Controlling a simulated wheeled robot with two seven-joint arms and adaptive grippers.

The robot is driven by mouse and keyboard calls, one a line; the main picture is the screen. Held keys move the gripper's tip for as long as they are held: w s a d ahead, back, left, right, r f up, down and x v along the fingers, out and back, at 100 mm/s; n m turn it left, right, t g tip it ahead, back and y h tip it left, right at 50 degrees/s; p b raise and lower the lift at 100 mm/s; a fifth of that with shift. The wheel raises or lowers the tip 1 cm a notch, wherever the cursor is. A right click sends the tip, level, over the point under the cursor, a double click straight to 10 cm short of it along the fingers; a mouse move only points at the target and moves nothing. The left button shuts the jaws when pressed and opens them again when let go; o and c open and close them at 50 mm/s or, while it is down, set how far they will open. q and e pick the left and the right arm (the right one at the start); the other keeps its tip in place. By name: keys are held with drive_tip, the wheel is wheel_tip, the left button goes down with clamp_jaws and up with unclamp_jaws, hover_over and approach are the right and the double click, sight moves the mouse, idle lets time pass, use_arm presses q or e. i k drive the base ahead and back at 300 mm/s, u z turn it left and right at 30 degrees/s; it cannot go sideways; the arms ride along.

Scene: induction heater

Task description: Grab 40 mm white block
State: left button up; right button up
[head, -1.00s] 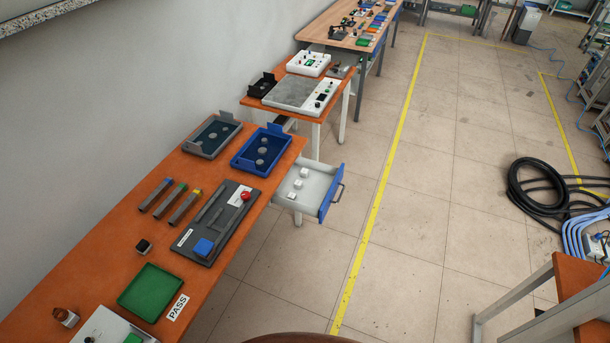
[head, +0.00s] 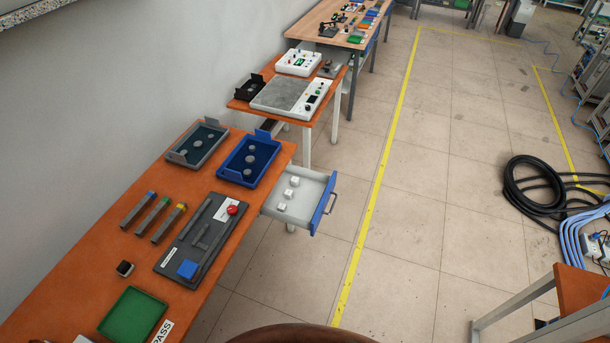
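Several small white blocks lie in a row in an open drawer (head: 319,188) with a blue front, which sticks out from the right side of the orange table. The far white block (head: 294,181) and the middle white block (head: 289,194) lie close together. The near white block (head: 282,207) is close to the drawer's table side. I cannot read a size on any of them. Neither of my grippers shows in the head view.
The orange table (head: 75,271) carries a blue tray (head: 266,171), a grey tray (head: 185,152), a dark fixture with a red button (head: 232,210), and a green tray (head: 133,316). A second table with a hot-plate-like device (head: 288,95) stands behind. Floor right of the drawer is clear; coiled black cable (head: 535,190) lies farther right.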

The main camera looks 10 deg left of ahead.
sight(295, 181)
drive_tip(key=u, duration=0.25)
drive_tip(key=i, duration=0.65)
drive_tip(key=u, duration=0.5)
